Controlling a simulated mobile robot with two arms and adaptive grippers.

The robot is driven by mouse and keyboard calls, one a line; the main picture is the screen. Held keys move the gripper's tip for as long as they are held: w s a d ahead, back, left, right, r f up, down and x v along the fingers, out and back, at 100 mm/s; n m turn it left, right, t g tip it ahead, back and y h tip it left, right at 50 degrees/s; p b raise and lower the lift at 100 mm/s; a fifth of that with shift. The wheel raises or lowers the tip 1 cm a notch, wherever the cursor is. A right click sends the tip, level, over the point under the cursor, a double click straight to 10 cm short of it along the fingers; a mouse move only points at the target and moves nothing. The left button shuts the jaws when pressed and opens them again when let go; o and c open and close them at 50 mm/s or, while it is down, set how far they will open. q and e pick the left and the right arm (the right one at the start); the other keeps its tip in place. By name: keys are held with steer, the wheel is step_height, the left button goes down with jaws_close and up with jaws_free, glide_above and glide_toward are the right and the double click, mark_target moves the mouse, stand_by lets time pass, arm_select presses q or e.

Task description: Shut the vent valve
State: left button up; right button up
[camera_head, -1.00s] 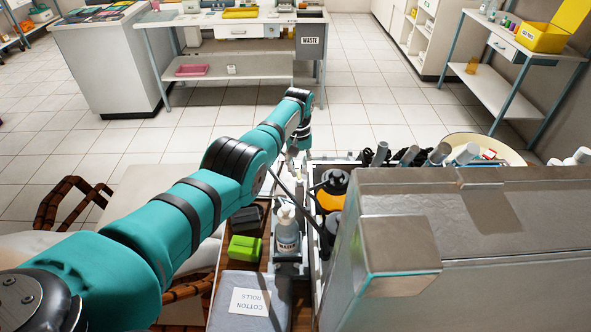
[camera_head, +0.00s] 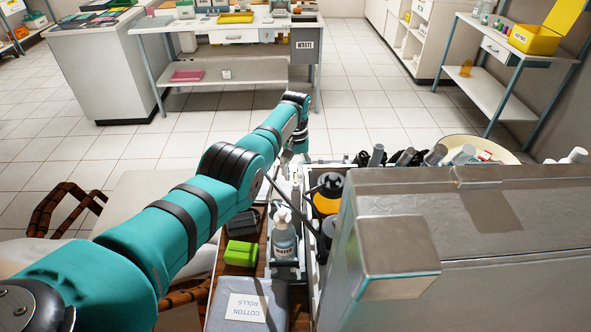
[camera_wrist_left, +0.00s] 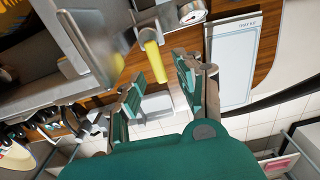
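A yellow lever handle (camera_wrist_left: 153,62), probably the vent valve's, hangs below a metal pipe fitting in the left wrist view. A round gauge (camera_wrist_left: 191,13) sits beside the fitting. My left gripper (camera_wrist_left: 158,84) is open, with its teal fingers apart on either side of the lever's lower end; I cannot tell whether they touch it. In the head view my left gripper (camera_head: 296,158) is small and partly hidden at the cart's far end. The lever cannot be made out there. My right gripper is not in view.
A large metal case (camera_head: 470,225) fills the right side of the head view. Tiled floor is open beyond.

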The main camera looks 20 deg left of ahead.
mark_target(295, 174)
arm_select(q)
steer(key=shift+r, duration=0.1)
step_height(295, 174, up, 12)
stand_by(0.6)
stand_by(0.4)
